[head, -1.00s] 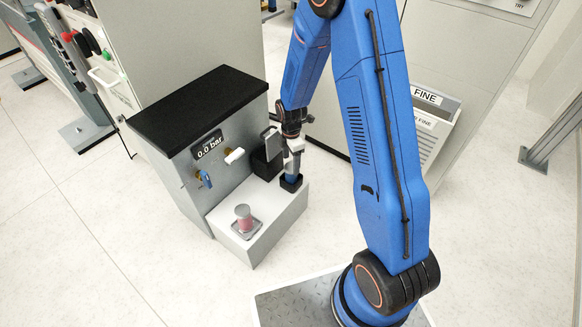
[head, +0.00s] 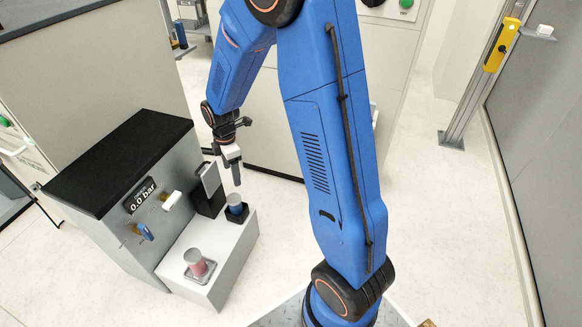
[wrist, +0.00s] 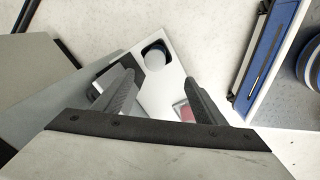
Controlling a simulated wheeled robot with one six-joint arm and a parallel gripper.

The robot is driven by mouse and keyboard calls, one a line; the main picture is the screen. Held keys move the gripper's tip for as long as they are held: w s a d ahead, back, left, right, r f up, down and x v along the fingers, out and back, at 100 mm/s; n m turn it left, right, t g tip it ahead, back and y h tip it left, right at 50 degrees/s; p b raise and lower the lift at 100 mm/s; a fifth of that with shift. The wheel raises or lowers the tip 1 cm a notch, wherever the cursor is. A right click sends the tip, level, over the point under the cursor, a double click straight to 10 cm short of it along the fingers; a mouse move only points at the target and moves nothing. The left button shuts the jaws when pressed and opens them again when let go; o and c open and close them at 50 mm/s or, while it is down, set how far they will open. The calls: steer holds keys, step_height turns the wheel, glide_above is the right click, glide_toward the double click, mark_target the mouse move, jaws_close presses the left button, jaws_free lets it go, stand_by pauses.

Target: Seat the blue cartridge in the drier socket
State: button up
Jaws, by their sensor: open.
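The blue cartridge (head: 236,209), with a grey top, stands upright in a square black socket (head: 238,219) on the white ledge. In the wrist view its round top (wrist: 155,57) shows inside the dark socket rim. How deep it sits is hard to tell. My gripper (head: 236,181) is above the cartridge, pointing down, apart from it. In the wrist view the two fingers of my gripper (wrist: 160,80) are spread, with nothing between them.
A pink cartridge (head: 196,264) stands on a grey plate at the ledge's front. Beside the socket is a black block (head: 210,203) with a raised grey plate (head: 210,178). The grey cabinet (head: 118,225) carries a "0.0 bar" display, a blue handle (head: 146,232) and a white handle (head: 171,200).

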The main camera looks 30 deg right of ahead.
steer(key=s+d+r+m+t, duration=0.1)
steer(key=s+d+r+m, duration=0.1)
steer(key=s+r+m, duration=0.5)
steer(key=s+d+r+m+t, duration=0.1)
steer(key=s+d+r, duration=0.1)
steer(key=s+r, duration=0.6)
steer(key=s+d+r+m+t, duration=0.1)
steer(key=s+r+m, duration=0.3)
steer(key=s, duration=0.4)
steer(key=s+d+r+m+t, duration=0.1)
steer(key=s+r+m, duration=0.4)
steer(key=s, duration=0.3)
steer(key=shift+s, duration=0.15)
steer(key=shift+r, duration=0.1)
